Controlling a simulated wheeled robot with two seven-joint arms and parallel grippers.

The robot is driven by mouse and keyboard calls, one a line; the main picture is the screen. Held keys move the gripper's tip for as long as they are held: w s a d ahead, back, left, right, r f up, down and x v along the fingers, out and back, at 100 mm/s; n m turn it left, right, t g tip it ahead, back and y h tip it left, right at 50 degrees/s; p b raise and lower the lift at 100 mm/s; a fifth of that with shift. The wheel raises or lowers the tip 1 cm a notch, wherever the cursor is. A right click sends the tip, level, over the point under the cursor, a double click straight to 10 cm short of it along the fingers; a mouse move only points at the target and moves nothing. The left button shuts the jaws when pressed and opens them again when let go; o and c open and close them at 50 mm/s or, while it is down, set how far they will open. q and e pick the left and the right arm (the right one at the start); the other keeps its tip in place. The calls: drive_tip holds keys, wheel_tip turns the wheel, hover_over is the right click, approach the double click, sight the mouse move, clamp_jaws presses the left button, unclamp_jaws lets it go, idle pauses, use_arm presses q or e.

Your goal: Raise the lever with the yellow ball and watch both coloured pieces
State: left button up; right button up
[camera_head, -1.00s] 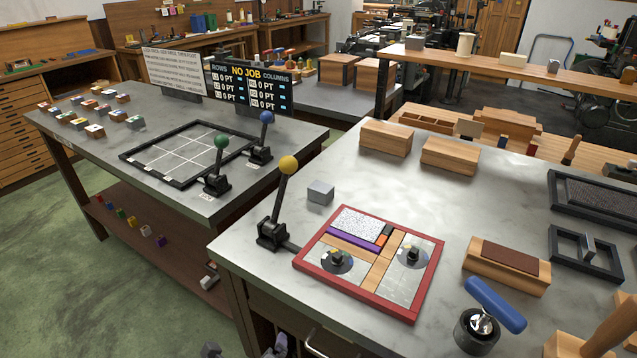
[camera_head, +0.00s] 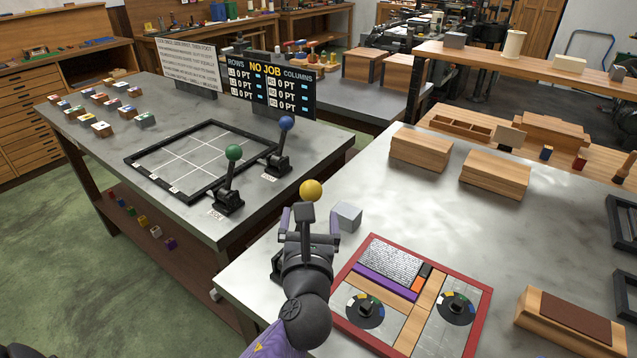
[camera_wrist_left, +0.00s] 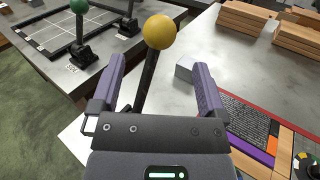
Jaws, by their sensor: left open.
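The yellow ball (camera_head: 311,190) tops a dark lever, which stands steeply; in the head view my left arm hides most of its shaft and base. My left gripper (camera_head: 310,214) is open just in front of it. In the left wrist view the yellow ball (camera_wrist_left: 160,32) sits just past my open fingertips, and the lever's shaft (camera_wrist_left: 147,82) runs between the fingers with gaps on both sides. Right of the lever, a red frame (camera_head: 424,250) holds a purple strip (camera_head: 385,283) and a small orange piece (camera_head: 417,285), lying end to end. My right gripper is out of view.
A grey cube (camera_head: 347,216) stands close to the right of my left gripper. Levers with a green ball (camera_head: 234,152) and a blue ball (camera_head: 287,123) stand on the other table. Wooden blocks (camera_head: 420,151) sit at the back. The bench middle is clear.

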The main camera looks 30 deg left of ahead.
sight(311, 199)
use_arm(q)
drive_tip(key=b+x, duration=0.1)
drive_tip(key=x, duration=0.6)
drive_tip(key=shift+w+a, duration=0.15)
drive_tip(key=shift+w, duration=0.05)
clamp_jaws()
